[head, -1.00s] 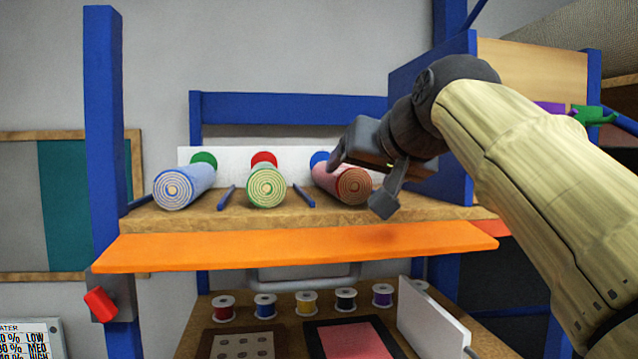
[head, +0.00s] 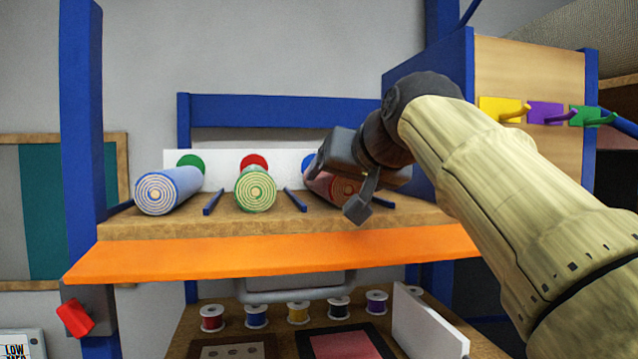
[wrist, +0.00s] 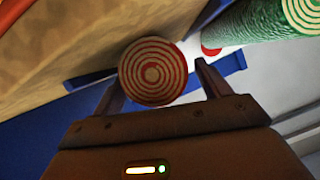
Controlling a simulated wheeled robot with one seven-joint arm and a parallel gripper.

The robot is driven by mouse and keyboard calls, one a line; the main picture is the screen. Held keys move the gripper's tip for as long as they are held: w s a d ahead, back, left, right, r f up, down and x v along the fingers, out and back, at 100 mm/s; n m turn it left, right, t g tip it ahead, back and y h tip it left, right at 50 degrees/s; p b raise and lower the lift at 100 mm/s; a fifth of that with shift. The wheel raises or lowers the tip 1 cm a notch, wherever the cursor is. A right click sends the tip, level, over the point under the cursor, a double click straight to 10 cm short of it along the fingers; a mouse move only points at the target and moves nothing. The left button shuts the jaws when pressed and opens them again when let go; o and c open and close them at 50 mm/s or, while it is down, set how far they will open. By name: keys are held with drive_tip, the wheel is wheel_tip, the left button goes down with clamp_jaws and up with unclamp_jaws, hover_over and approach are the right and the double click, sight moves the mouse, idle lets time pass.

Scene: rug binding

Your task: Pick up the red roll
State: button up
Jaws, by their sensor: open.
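The red roll (head: 322,186) lies on the wooden shelf, at the right of three rolls, its spiral end facing me. In the head view my gripper (head: 346,182) is in front of it and hides much of that end. In the wrist view the red-and-cream spiral end of the red roll (wrist: 152,72) shows between the two fingers of my gripper (wrist: 158,82). The jaws are open, one finger on each side of the roll. I cannot tell whether either finger touches it.
A green roll (head: 256,190) and a blue roll (head: 168,190) lie to the left, with thin blue dividers (head: 295,200) between. An orange strip (head: 280,256) runs along the shelf front. A blue-edged side panel (head: 428,120) stands close on the right. Spools (head: 298,312) sit below.

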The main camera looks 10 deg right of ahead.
drive_tip(key=shift+w+f, duration=0.1)
drive_tip(key=shift+w, duration=0.15)
drive_tip(key=shift+s, duration=0.1)
drive_tip(key=c, duration=1.1)
wheel_tip(320, 180, up, 18)
drive_tip(key=p, duration=1)
